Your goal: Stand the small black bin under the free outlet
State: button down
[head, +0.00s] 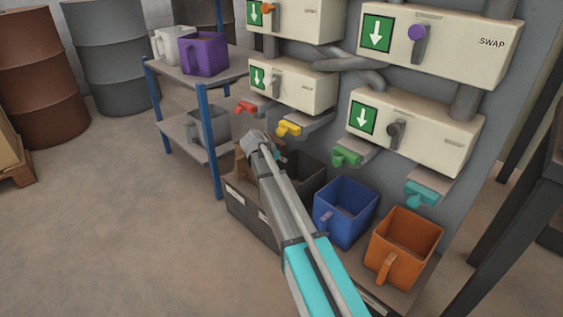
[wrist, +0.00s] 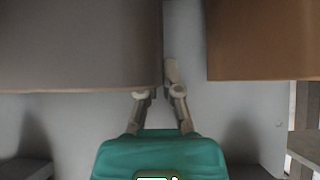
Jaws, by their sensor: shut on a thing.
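The small black bin (head: 307,168) is at the filler, below the yellow outlet (head: 289,129), partly hidden by my arm. My gripper (head: 258,142) is beside it, near its upper part. In the wrist view, my gripper (wrist: 160,95) has its fingertips close together at the edge of a large dark wall (wrist: 80,45), which looks like the black bin; the exact hold is hidden. A brown bin (head: 242,164) is left of my gripper, below the red outlet (head: 246,107). A blue bin (head: 330,228) stands below the green outlet (head: 346,156), an orange bin (head: 390,265) below the teal outlet (head: 421,194).
A blue-framed shelf (head: 205,150) stands at left, with a purple bin (head: 204,55) and a white bin (head: 168,47) on top and a grey bin (head: 215,130) below. Barrels (head: 110,55) stand behind. A dark frame (head: 510,205) is at right.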

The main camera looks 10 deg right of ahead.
jog(key=c, duration=0.8)
grip_release()
jog(key=shift+r, duration=0.15)
jog(key=p+v, duration=0.7)
jog(key=v, duration=0.2)
jog(key=shift+s+a+r, duration=0.1)
jog(key=shift+r, duration=0.05)
jog(key=shift+p+v, duration=0.8)
jog(key=shift+v, duration=0.45)
jog(key=shift+s, duration=0.1)
jog(key=s+d+f+n+g+y, duration=0.1)
jog(key=s+d+f+n+y, duration=0.1)
jog(key=s, duration=0.8)
jog(key=s+d+f+n+g+y, duration=0.1)
jog(key=s+n, duration=0.4)
jog(key=s, duration=0.6)
jog(key=s+d+f+n+g+y, duration=0.2)
jog(key=s+d+n+y, duration=0.1)
jog(key=s, duration=0.7)
jog(key=shift+s+f+n+g+y, duration=0.35)
jog(key=shift+n+y, duration=0.25)
jog(key=shift+y, duration=0.2)
